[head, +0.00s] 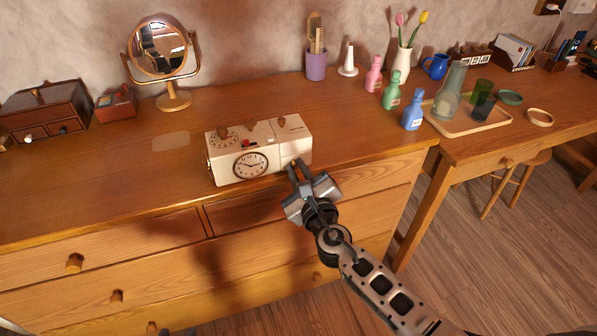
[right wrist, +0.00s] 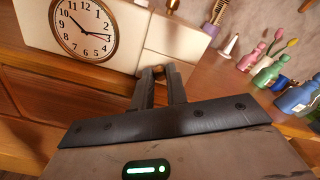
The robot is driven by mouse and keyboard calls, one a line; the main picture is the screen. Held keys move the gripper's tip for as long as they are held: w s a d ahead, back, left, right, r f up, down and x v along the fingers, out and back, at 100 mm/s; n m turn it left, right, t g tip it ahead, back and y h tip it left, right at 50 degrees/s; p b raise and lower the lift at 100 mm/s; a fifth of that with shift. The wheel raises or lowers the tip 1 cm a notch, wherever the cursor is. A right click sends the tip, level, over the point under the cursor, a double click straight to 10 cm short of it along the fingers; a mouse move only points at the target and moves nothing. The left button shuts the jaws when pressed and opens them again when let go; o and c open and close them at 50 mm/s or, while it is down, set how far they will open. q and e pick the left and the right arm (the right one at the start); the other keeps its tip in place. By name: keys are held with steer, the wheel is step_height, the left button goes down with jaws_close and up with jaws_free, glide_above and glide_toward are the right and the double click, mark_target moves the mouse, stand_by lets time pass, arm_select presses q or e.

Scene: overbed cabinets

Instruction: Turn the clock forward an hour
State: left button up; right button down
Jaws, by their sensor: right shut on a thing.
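The clock is a cream box-shaped unit (head: 283,142) standing on the wooden dresser, with a round brown-rimmed dial (head: 251,165) on its front. In the right wrist view the dial (right wrist: 85,31) shows one hand toward 10 and one near 3. A second dial (head: 222,138), a red part and brown knobs (head: 281,121) are on top. My right gripper (head: 297,165) is at the front face, right of the dial. Its fingers (right wrist: 158,80) are shut on a small brown knob (right wrist: 157,70), mostly hidden between them. My left gripper is not in view.
A round mirror (head: 161,48) and wooden box (head: 45,108) stand at the back left. A purple brush cup (head: 316,66), coloured bottles (head: 413,113) and a tray (head: 470,128) stand to the right. The dresser top left of the clock is mostly clear.

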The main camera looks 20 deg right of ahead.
steer(key=m, duration=0.2)
steer(key=shift+f+m+b, duration=0.1)
steer(key=shift+m+b, duration=0.2)
steer(key=shift+b, duration=0.05)
steer(key=m+b, duration=0.1)
steer(key=m, duration=0.2)
steer(key=shift+m, duration=0.3)
steer(key=shift+m+b, duration=0.3)
steer(key=shift+m, duration=0.6)
steer(key=m+b, duration=0.1)
steer(key=m, duration=0.3)
steer(key=shift+m, duration=0.3)
steer(key=m+b, duration=0.1)
steer(key=m, duration=0.1)
steer(key=shift+m, duration=0.3)
steer(key=m, duration=0.3)
steer(key=shift+m+b, duration=0.35)
steer(key=shift+m, duration=0.05)
steer(key=m, duration=0.3)
arm_select(q)
steer(key=shift+w+d+f+n+h, duration=0.15)
steer(key=shift+d+f+n, duration=0.1)
steer(key=shift+f, duration=0.2)
steer(key=shift+d+f+n+h, duration=0.15)
steer(key=shift+d+f, duration=0.05)
steer(key=shift+f, duration=0.2)
arm_select(e)
steer(key=shift+m, duration=1.3)
